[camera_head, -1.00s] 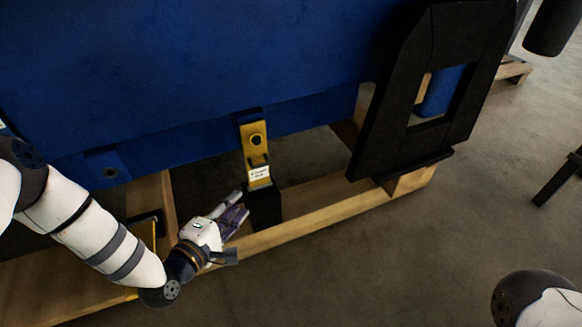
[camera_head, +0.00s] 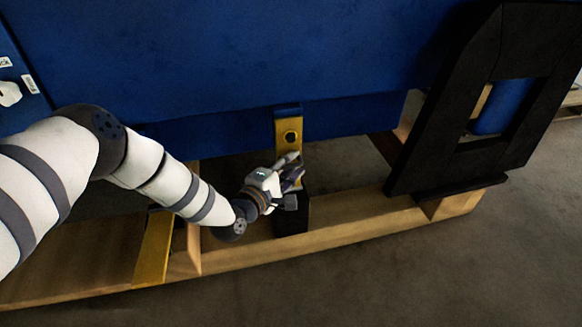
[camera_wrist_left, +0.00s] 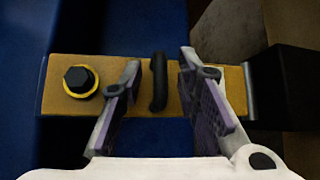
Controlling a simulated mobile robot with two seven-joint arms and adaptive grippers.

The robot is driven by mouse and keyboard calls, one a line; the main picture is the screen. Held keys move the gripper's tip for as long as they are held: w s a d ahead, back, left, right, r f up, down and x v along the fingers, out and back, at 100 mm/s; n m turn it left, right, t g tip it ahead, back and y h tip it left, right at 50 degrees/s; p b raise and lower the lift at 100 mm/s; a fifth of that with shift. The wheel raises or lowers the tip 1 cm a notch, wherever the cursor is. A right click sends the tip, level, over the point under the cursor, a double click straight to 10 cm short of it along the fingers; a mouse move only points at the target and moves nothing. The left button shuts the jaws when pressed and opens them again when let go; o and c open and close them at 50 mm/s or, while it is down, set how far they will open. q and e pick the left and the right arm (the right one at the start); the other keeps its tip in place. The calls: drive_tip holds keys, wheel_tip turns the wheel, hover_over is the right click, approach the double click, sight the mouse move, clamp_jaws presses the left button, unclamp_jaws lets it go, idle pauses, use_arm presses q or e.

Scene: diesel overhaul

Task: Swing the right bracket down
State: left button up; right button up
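The right bracket (camera_head: 289,132) is a yellow bar standing upright against the blue engine side, its lower end at a black block (camera_head: 294,215). In the left wrist view the bracket (camera_wrist_left: 213,88) lies across the picture, with a dark hex bolt (camera_wrist_left: 80,80) at one end and a hinge-like edge at the black block (camera_wrist_left: 285,85). A black handle (camera_wrist_left: 158,82) stands out from its middle. My left gripper (camera_head: 296,166) is in front of the bracket's lower half. Its fingers (camera_wrist_left: 160,68) are open, one on each side of the handle, with gaps visible. My right gripper is out of view.
Another yellow bar (camera_head: 154,248) lies low across the wooden frame at the left. A wooden beam (camera_head: 350,226) runs below the engine (camera_head: 240,60). A large black bracket plate (camera_head: 440,130) stands to the right. The floor in front is clear.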

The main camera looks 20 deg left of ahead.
use_arm(q)
drive_tip(key=shift+c, duration=0.6)
clamp_jaws()
drive_tip(key=shift+s+f, duration=0.1)
